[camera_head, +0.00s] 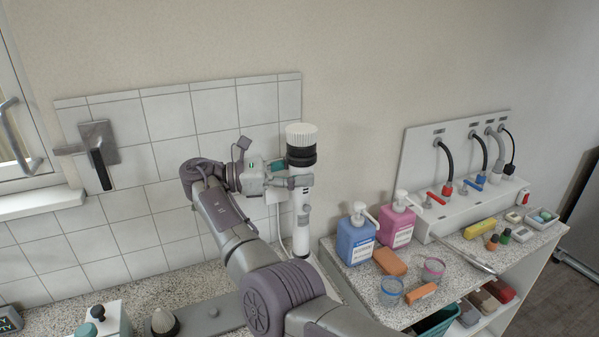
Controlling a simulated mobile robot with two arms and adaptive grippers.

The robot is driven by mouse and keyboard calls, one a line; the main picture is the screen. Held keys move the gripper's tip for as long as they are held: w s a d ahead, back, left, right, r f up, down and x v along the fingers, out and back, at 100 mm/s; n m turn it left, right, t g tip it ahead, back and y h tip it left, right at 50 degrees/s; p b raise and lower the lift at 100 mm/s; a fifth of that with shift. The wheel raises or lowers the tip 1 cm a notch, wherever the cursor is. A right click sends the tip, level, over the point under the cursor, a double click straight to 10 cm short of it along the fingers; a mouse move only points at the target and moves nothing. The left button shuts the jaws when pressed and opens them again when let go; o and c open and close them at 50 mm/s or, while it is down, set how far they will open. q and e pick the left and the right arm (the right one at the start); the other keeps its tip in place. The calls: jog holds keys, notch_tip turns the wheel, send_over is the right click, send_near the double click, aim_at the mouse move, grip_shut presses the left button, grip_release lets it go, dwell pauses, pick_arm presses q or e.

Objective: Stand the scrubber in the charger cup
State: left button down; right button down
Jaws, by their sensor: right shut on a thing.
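The scrubber (302,158) is upright in front of the tiled wall, with a white ribbed head on top, a black collar and a long white handle below. My right gripper (298,182) is shut on the scrubber's handle, coming from the left side. A pale, partly hidden fitting (279,196) with a white cable below it shows behind the gripper. It may be the charger cup, but I cannot tell. Whether the handle's lower end touches anything is unclear. My left gripper is not in view.
A speckled shelf (334,248) at right holds a blue bottle (355,240), a pink bottle (398,222), sponges and small jars. A hose panel (455,165) stands behind. Small items stand on the lower-left counter (165,285).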

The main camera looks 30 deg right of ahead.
aim_at(299, 158)
jog(key=shift+r+p, duration=0.1)
jog(key=shift+p, duration=0.45)
dwell(0.6)
jog(key=shift+s+f+b, duration=0.1)
jog(key=shift+f+b, duration=2.15)
jog(key=shift+f, duration=1.15)
jog(key=shift+c, duration=2)
grip_release()
jog(key=shift+f, duration=0.15)
notch_tip(299, 158, up, 10)
jog(key=shift+r, duration=0.15)
